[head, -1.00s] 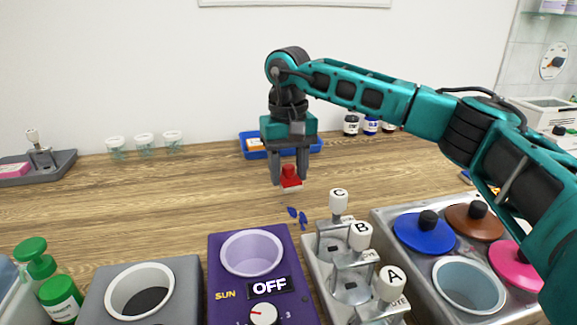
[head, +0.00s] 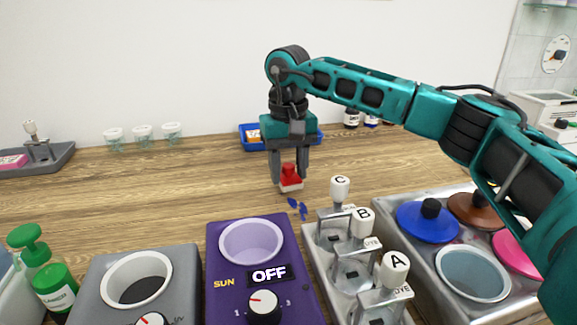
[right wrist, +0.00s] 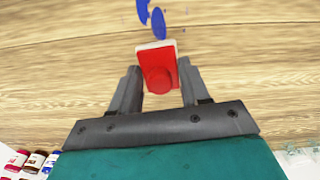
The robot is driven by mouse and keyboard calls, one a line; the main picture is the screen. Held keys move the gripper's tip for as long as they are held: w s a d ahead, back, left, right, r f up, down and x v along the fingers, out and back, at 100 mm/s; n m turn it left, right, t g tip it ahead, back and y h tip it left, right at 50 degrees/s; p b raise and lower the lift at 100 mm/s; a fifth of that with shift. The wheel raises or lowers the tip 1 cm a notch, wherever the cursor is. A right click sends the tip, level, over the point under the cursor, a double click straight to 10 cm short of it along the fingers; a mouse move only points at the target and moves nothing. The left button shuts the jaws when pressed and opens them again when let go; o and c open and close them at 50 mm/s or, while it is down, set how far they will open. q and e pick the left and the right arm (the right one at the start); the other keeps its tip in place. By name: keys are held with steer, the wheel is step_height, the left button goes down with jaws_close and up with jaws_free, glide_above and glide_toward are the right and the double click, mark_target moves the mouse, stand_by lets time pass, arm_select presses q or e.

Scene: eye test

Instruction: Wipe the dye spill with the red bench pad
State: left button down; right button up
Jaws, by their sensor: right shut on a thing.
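The red bench pad (head: 290,181) has a red top with a knob and a pale underside. My right gripper (head: 290,178) is shut on it, just beyond the dye spill. In the right wrist view the pad (right wrist: 155,58) shows at the fingertips of the gripper (right wrist: 160,85). The dye spill (head: 303,212) is a few small blue spots on the wooden bench, on the near side of the pad. The spill (right wrist: 158,22) also shows close to the pad's edge in the right wrist view. Whether the pad touches the bench is hard to tell. My left gripper is out of view.
Near the spill stand a grey lever rack (head: 318,236) marked A, B, C and a purple heater (head: 225,262) reading OFF. Lidded pots (head: 425,226) stand at right, a green pump bottle (head: 48,277) at left. A blue tray (head: 250,146) lies behind the gripper.

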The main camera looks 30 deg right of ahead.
steer(key=shift+f+b, duration=0.35)
steer(key=shift+f, duration=0.5)
steer(key=shift+s, duration=0.1)
